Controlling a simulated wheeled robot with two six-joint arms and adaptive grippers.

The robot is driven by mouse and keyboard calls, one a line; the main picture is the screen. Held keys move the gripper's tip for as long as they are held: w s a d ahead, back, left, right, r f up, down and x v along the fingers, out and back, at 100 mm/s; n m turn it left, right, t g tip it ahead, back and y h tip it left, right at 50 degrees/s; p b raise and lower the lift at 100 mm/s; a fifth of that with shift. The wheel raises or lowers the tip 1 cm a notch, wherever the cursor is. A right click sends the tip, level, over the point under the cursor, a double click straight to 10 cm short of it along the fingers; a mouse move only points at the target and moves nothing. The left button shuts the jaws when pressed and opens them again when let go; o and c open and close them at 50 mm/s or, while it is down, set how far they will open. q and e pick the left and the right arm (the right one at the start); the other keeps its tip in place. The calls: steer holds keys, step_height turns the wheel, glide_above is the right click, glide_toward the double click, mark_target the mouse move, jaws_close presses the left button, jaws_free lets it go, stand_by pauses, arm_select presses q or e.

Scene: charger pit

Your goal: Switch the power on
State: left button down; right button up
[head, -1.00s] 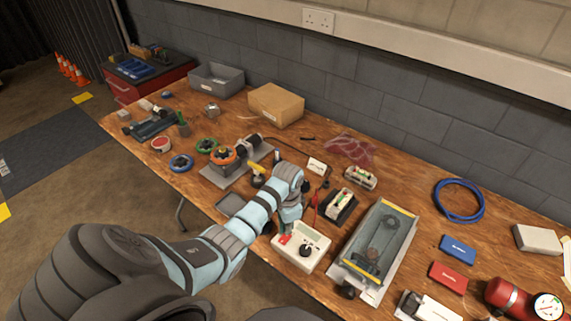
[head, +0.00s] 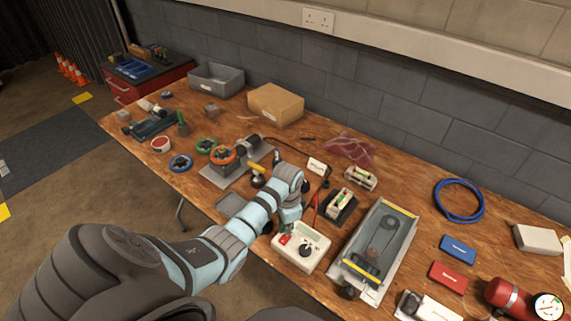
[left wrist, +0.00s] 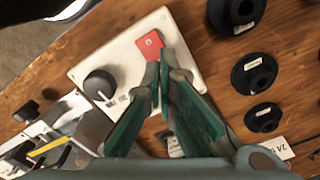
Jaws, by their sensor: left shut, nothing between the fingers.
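A white control box (head: 313,242) sits near the front edge of the bench. It carries a red power switch (head: 284,239) and a black dial knob (head: 306,250). My left gripper (head: 288,230) reaches down to the box from above. In the left wrist view the box (left wrist: 126,58) shows the red switch (left wrist: 149,45) and the knob (left wrist: 100,85). The green fingers of my left gripper (left wrist: 164,62) are shut and empty, their tips at the red switch's edge. I cannot tell whether they touch it. The right gripper is out of view.
A glass-sided rig with a yellow edge (head: 410,215) stands right of the box. A black-based meter (head: 341,205) is behind the box. Black labelled discs (left wrist: 253,74) lie beside it. A red cylinder (head: 508,295) is at the far right.

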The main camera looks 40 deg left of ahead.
arm_select(q)
steer(key=shift+f+b, duration=0.75)
steer(key=shift+f, duration=0.4)
stand_by(0.8)
steer(key=shift+r, duration=0.1)
step_height(320, 180, up, 5)
steer(key=p, duration=0.6)
step_height(320, 180, up, 2)
steer(key=shift+p, duration=0.3)
